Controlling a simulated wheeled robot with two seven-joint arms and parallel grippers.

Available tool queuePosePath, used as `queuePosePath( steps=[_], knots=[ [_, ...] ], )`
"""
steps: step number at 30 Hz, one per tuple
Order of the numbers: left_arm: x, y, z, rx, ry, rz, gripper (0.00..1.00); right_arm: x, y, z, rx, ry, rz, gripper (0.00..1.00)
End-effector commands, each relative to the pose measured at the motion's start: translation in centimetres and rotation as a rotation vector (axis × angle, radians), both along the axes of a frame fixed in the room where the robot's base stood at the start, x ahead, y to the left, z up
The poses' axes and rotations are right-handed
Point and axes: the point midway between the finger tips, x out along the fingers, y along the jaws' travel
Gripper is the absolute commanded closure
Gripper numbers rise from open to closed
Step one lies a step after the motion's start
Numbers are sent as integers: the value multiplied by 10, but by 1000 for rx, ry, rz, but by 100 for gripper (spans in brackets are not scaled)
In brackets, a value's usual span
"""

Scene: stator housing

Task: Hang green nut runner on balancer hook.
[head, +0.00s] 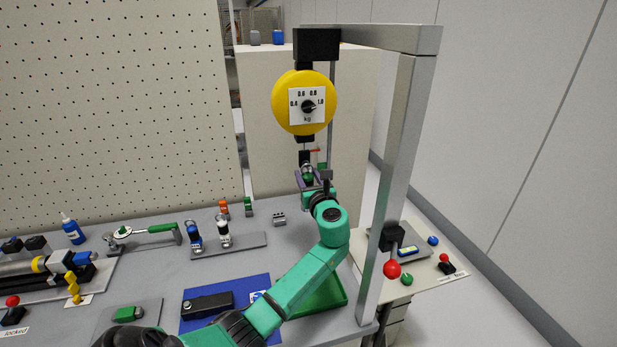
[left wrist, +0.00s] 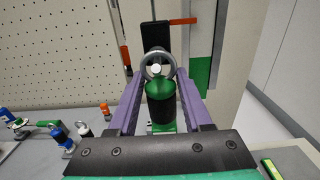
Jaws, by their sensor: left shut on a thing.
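The green nut runner (left wrist: 160,104) has a dark lower body and a metal ring at its top. My left gripper (head: 312,181) is shut on it; its purple fingers (left wrist: 160,100) lie on both sides of it. The nut runner shows small in the head view (head: 308,174), right under the balancer. The yellow balancer (head: 284,116) hangs from the frame, its dial near 1.0 kg. Its black hook block (head: 304,157) with a red lever also shows in the left wrist view (left wrist: 155,38), just behind the ring. I cannot tell whether the ring is on the hook.
A metal post (head: 388,180) stands right of my left arm. A green tray (head: 322,296) lies below that arm. A stand (head: 250,242) holds blue and white tools on the bench. A pegboard (head: 110,100) closes off the back left.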

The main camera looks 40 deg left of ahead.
Motion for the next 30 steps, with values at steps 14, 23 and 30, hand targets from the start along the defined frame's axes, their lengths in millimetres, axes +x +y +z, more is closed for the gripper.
queuePosePath(
  steps=[14,23,30],
  knots=[
    [0,0,1,2,-2,0,43,0,2,0,2,-1,0,50],
    [0,0,0,2,-1,0,15,0,3,0,3,-1,-1,50],
    [0,0,-1,1,1,0,15,0,2,0,3,-1,-1,50]
  ],
)
